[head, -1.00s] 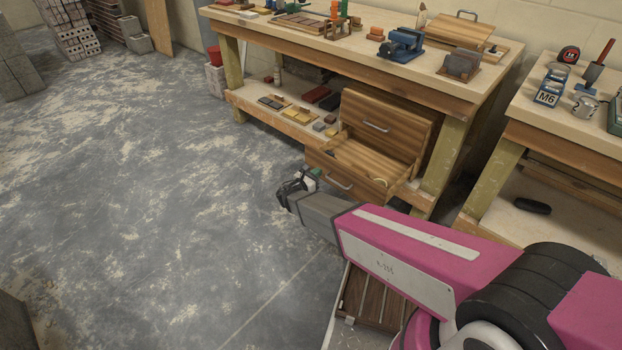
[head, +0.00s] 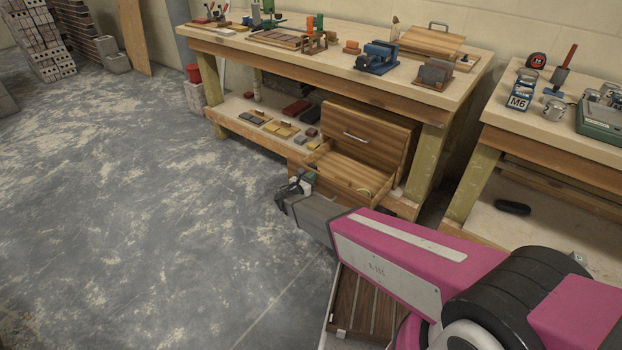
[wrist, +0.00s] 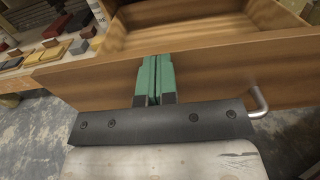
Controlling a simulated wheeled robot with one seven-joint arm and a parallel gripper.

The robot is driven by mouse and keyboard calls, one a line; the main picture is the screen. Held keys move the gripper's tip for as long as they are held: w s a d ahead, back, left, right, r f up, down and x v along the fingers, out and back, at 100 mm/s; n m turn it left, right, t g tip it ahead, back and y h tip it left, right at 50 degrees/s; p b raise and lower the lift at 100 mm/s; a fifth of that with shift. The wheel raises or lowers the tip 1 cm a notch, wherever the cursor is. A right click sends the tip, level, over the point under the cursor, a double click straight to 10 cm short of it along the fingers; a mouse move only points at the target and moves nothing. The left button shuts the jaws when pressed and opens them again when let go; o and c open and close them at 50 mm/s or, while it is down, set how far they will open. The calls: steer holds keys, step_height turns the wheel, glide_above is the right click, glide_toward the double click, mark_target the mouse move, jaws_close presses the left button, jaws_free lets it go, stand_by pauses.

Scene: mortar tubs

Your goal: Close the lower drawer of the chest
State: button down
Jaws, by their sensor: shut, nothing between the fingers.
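The wooden chest (head: 368,128) stands on the lower shelf of the workbench. Its upper drawer is shut, with a metal handle on its front. The lower drawer (head: 346,168) is pulled out, and its inside shows from above. In the wrist view the lower drawer's front board (wrist: 215,75) crosses the picture, with its bent metal handle (wrist: 259,103) at the right. My gripper (head: 305,180) is at the drawer's outer front face, left of the handle. Its green fingers (wrist: 154,78) are together and empty. I cannot tell whether the fingertips touch the board.
Small coloured blocks (head: 283,129) lie on the shelf left of the chest. The workbench top (head: 330,52) above holds a blue vise and other tools. A second bench (head: 535,125) stands at the right. The floor (head: 150,210) at the left is clear.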

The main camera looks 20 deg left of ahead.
steer(key=x, duration=2.2)
steer(key=shift+s, duration=0.1)
steer(key=v, duration=1.3)
steer(key=c, duration=1.2)
jaws_free()
steer(key=shift+s+a+f, duration=0.1)
steer(key=shift+s, duration=0.25)
steer(key=d+f+m, duration=0.1)
steer(key=f+m, duration=0.1)
steer(key=m, duration=0.2)
steer(key=d+f+m+t, duration=0.1)
steer(key=d+f+m, duration=0.1)
steer(key=m, duration=0.3)
steer(key=d+f+m, duration=0.1)
steer(key=f+m, duration=0.1)
steer(key=m, duration=0.3)
steer(key=shift+w+d+f+h, duration=0.1)
steer(key=shift+d+f+h, duration=0.1)
steer(key=shift+f+h, duration=0.2)
steer(key=m, duration=0.2)
steer(key=d+f+m+t, duration=0.1)
steer(key=m, duration=0.1)
steer(key=shift+f, duration=0.3)
step_height(320, 180, up, 2)
glide_above(346, 178)
